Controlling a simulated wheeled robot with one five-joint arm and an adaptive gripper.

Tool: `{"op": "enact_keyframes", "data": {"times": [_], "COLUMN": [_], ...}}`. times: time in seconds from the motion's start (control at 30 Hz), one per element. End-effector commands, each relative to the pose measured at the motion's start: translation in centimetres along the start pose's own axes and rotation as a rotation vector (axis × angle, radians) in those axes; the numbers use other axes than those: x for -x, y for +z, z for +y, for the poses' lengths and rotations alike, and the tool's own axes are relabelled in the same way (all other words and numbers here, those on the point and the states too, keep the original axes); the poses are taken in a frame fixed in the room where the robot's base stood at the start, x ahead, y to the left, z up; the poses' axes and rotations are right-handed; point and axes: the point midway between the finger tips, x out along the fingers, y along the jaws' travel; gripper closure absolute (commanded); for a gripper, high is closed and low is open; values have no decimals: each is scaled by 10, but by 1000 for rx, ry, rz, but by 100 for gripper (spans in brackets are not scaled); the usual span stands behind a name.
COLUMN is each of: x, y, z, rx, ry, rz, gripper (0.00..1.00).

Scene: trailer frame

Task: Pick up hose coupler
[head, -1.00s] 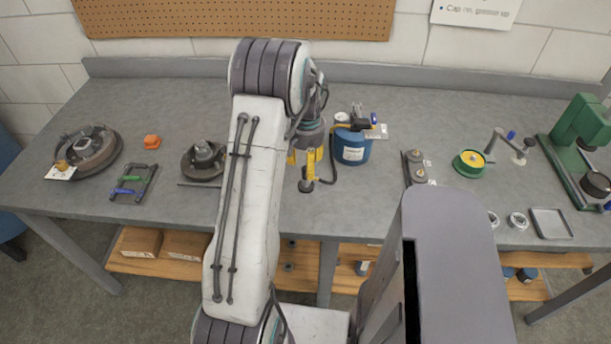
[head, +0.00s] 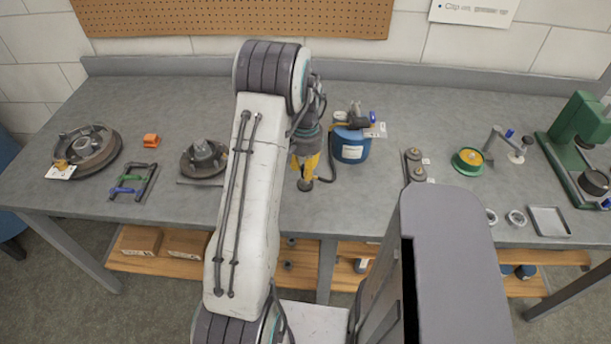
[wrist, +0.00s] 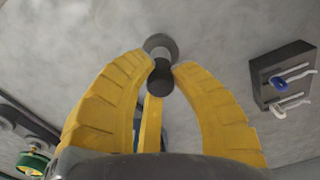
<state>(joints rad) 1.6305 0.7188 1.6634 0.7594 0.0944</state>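The hose coupler (head: 305,184) appears to be the small dark grey piece with a round flange under my gripper, near the middle of the bench. In the wrist view the coupler (wrist: 160,77) shows as a dark cylinder with a wider disc beyond it. My gripper (head: 305,172) points down with its yellow fingers drawn in around the coupler. In the wrist view the fingertips (wrist: 163,66) meet the coupler's sides. Its lower side is hidden, and I cannot tell whether it is clear of the bench.
A blue canister (head: 352,151) with a dark hose stands close right of my gripper. A hub on a plate (head: 203,158) lies to the left. A dark block with two round knobs (head: 414,166) lies further right. The front middle of the grey bench (head: 335,205) is clear.

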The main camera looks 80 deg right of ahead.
Motion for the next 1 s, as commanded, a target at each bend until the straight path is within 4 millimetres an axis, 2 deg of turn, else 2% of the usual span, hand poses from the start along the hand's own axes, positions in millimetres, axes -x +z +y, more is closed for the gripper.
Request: {"op": "enact_keyframes", "data": {"times": [0.03,0.2,0.63,0.77,1.0], "x": [0,0,2,14,54], "y": [0,0,0,-1,-1], "z": [0,0,0,0,0], "rx": [0,0,0,0,0], "ry": [0,0,0,0,-1], "rz": [0,0,0,3,6], "gripper": [87,100,100,100,100]}}
